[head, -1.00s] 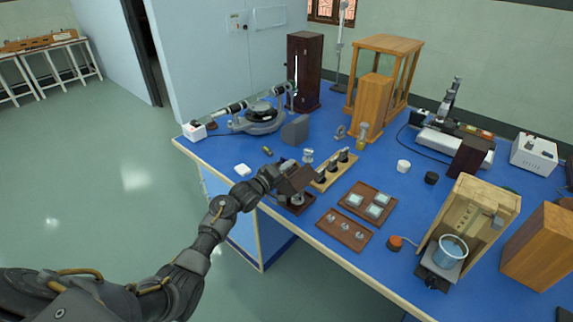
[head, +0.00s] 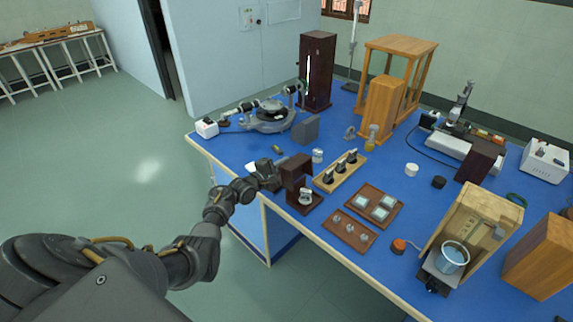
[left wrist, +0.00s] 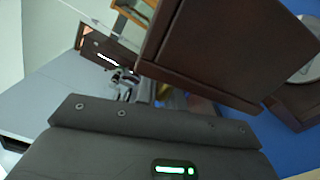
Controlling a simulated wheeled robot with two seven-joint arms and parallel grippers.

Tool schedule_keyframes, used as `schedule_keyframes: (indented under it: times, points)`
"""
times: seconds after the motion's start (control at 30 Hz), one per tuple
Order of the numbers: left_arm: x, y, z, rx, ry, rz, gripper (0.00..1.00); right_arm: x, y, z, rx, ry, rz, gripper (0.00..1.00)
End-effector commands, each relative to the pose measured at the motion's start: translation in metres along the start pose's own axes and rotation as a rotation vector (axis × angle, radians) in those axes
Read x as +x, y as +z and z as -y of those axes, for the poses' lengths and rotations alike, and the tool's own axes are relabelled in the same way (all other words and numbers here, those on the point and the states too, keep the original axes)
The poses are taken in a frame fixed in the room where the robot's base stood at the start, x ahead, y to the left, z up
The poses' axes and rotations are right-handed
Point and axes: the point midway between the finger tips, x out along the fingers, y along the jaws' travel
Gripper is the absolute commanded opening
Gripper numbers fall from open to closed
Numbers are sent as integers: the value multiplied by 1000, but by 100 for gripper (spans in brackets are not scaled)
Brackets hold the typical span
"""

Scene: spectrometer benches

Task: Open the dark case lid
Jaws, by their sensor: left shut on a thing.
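The dark case stands near the front edge of the blue bench. Its dark brown lid (head: 296,170) is raised, standing roughly upright at the left side of the case base (head: 316,204). A small round metallic item (head: 305,196) shows in the open base. My left gripper (head: 277,175) reaches in from the left and is shut on the lid; the lid partly hides its fingertips. In the left wrist view the lid (left wrist: 228,45) fills the upper middle, and the base (left wrist: 298,103) shows at the right. My right gripper is not in view.
A wooden strip (head: 330,180) with several dark-based pieces lies close behind the case. Two flat brown trays, one (head: 345,238) nearer the edge, lie to its right. A spectrometer (head: 268,117) and a grey block (head: 306,129) stand behind. Floor left of the bench is free.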

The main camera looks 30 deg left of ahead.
Motion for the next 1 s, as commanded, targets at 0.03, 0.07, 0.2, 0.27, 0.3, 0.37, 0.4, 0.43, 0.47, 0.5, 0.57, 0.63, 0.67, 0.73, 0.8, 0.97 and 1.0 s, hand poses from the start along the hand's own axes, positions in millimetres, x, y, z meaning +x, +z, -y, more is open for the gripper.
schedule_keyframes:
  times: [0.03,0.07,0.2,0.27,0.3,0.37,0.4,0.43,0.47,0.5,0.57,0.63,0.67,0.73,0.8,0.97,1.0]
  points:
    - [1,-2,-1,-19,2,-1,0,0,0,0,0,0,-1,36]
    - [1,-2,-1,-29,2,0,0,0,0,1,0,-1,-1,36]
    - [1,-4,1,-64,0,1,0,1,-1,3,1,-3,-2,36]
    - [1,-5,1,-73,1,1,0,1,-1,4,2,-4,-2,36]
    - [1,-6,1,-77,1,1,0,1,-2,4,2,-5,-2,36]
    - [1,-6,1,-81,1,1,0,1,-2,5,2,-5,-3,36]
    - [1,-6,1,-83,1,1,0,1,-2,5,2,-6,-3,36]
    - [1,-6,1,-84,1,1,0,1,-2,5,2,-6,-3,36]
    - [1,-6,1,-84,1,1,0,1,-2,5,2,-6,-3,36]
    - [1,-6,1,-84,1,1,0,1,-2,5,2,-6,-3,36]
    - [1,-6,1,-84,1,1,0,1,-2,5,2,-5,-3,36]
    - [1,-6,1,-84,1,1,0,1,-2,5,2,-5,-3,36]
    - [1,-6,1,-83,1,1,0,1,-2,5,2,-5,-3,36]
    - [1,-6,1,-83,2,1,0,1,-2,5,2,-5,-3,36]
    - [1,-6,1,-83,2,1,18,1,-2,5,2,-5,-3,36]
    - [1,-6,1,-83,1,1,31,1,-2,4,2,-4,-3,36]
    - [1,-6,2,-83,1,1,31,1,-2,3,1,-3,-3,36]
